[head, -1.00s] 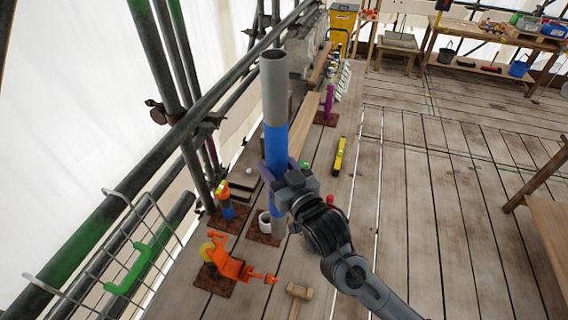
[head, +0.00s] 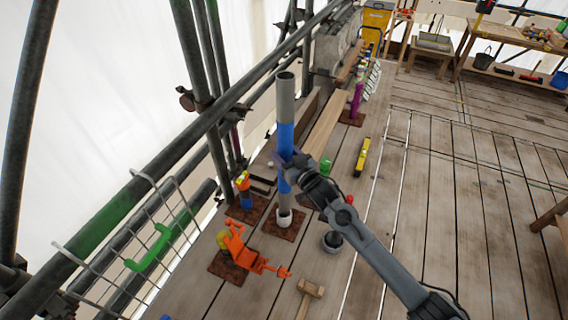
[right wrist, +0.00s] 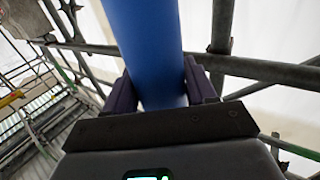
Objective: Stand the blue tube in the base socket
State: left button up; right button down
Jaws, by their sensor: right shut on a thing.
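The blue tube (head: 286,135), with a grey upper part and a grey lower end, stands about upright. My right gripper (head: 290,162) is shut on its blue middle part. In the right wrist view the tube (right wrist: 145,45) rises between the two dark fingers (right wrist: 155,95). The base socket (head: 284,221) is a pale ring on a rusty brown plate. The tube's lower end meets the ring and looks to be within it; how deep it sits I cannot tell. My left gripper is not in view.
An orange figure-like piece (head: 240,247) on a brown plate stands near the socket. A small multicoloured post (head: 244,188) stands to its left. A wooden mallet (head: 309,294) and a yellow level (head: 362,157) lie on the planks. Scaffold rails and a mesh panel run along the left.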

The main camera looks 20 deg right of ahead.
jog(key=shift+w+r, duration=0.15)
jog(key=shift+r, duration=0.45)
jog(key=shift+w+r, duration=0.15)
jog(key=shift+r, duration=0.45)
jog(key=shift+f+b, duration=0.85)
jog(key=shift+f, duration=0.75)
notch_tip(320, 180, down, 9)
jog(key=b, duration=0.6)
jog(key=shift+f, duration=0.2)
dwell(0.4)
